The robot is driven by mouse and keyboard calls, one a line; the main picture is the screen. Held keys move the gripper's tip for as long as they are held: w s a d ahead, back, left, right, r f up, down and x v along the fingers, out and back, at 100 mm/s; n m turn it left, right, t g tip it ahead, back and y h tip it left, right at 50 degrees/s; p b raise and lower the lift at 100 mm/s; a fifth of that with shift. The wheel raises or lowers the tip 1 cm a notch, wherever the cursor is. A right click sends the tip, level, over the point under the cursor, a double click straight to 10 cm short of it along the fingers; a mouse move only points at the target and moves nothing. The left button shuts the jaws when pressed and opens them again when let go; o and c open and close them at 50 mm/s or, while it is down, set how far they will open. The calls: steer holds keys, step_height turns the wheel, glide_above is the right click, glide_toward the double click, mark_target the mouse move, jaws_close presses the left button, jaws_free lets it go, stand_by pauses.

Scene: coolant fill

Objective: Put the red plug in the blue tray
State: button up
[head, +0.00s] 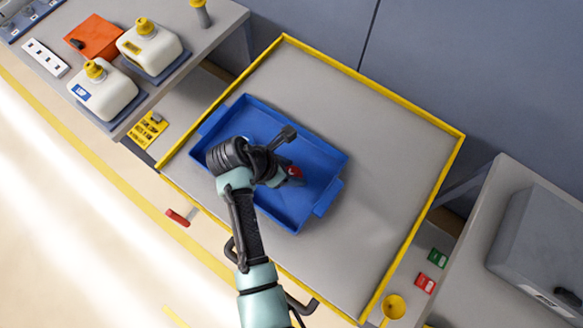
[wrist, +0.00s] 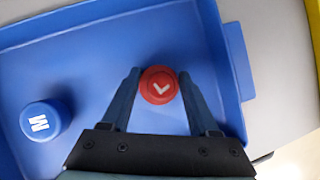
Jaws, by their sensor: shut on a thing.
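The red plug (wrist: 158,85) is round with a white tick mark on its top. My gripper (wrist: 160,92) is shut on it, with one finger on each side, and it also shows in the head view (head: 290,176). The blue tray (head: 225,118) lies on the grey table, and my gripper with the red plug (head: 295,172) is over its inside. Whether the plug touches the tray floor I cannot tell. In the wrist view the tray floor (wrist: 100,60) shows behind the plug.
A blue cap marked with a white letter (wrist: 40,121) sits in the tray, left of my gripper. The table has a raised yellow rim (head: 375,75). White jugs (head: 104,92) stand on a side bench at upper left. A yellow funnel (head: 394,306) is at lower right.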

steer(key=shift+f, duration=0.2)
steer(key=o, duration=1.3)
steer(key=shift+r, duration=0.1)
